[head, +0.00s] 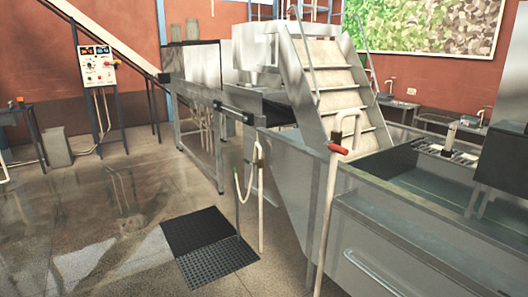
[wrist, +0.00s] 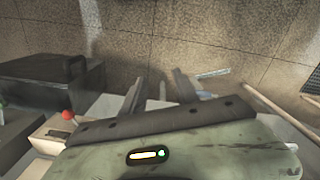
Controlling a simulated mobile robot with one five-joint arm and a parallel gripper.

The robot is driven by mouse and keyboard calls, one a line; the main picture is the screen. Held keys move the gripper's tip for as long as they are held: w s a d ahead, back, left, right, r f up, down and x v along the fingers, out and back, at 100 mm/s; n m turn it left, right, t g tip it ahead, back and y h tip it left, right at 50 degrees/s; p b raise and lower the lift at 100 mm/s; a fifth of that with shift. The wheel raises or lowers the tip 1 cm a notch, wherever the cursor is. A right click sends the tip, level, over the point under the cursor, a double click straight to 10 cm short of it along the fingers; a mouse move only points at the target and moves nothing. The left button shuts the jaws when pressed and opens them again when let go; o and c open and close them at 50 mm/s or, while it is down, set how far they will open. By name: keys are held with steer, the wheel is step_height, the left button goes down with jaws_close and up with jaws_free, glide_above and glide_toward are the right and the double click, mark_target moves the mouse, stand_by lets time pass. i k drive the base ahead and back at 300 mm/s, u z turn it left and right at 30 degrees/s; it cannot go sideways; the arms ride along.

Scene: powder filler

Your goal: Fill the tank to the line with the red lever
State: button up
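In the wrist view a red ball knob (wrist: 67,114) stands on a pale box with a dark slot, at the left. A worn grey-green panel (wrist: 220,152) with a dark bolted edge fills the bottom. It has a small oval window (wrist: 147,155) with an orange-white bar and a green spot; I cannot tell whether this is the tank's gauge. Past the panel's edge two grey prongs stand apart; they may be my gripper (wrist: 158,88), partly hidden. I see nothing held and no contact with the knob. My gripper does not show in the head view.
In the head view a red handle (head: 338,149) sits on a bent pipe beside a metal basin (head: 420,195). Metal steps (head: 335,85) rise behind it. A control panel (head: 97,66) stands far left. Black mats (head: 210,246) lie on the open, wet-looking floor. A black box (wrist: 50,95) is left in the wrist view.

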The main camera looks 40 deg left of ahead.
mark_target(343, 151)
steer(key=u, duration=1.85)
steer(key=i, duration=0.6)
